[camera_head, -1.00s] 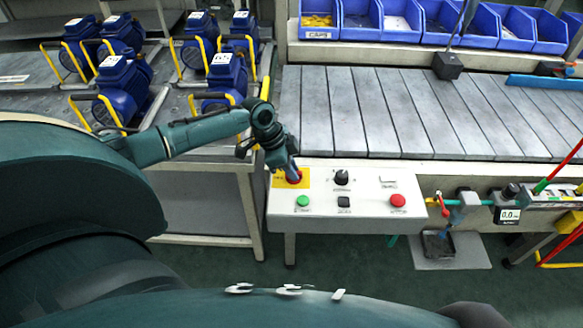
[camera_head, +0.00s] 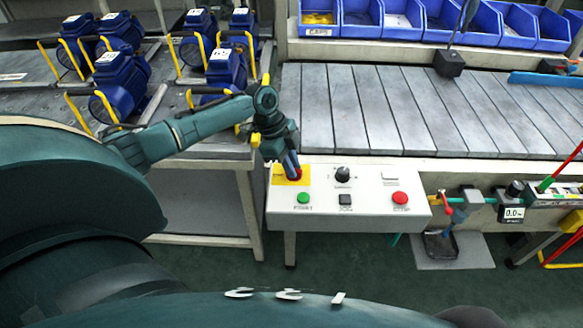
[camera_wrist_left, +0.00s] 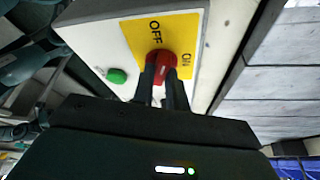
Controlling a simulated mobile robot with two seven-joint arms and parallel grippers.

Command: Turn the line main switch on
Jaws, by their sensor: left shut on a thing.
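The line main switch is a red rotary knob (camera_wrist_left: 161,62) on a yellow plate (camera_wrist_left: 185,32) marked OFF and ON, on the white control box. In the left wrist view my left gripper (camera_wrist_left: 160,80) is shut on the red knob, its fingers on either side. A white mark on the knob is partly visible between the fingers. In the head view the left gripper (camera_head: 291,168) points down at the yellow plate (camera_head: 304,178) at the box's left end and mostly hides the knob. My right gripper is not in view.
The control box (camera_head: 370,208) also carries a green START button (camera_head: 303,197), a black selector (camera_head: 342,174), a black JOG button (camera_head: 345,199) and a red STOP button (camera_head: 400,198). A slatted conveyor (camera_head: 400,105) lies behind. Blue pumps (camera_head: 120,75) stand at left.

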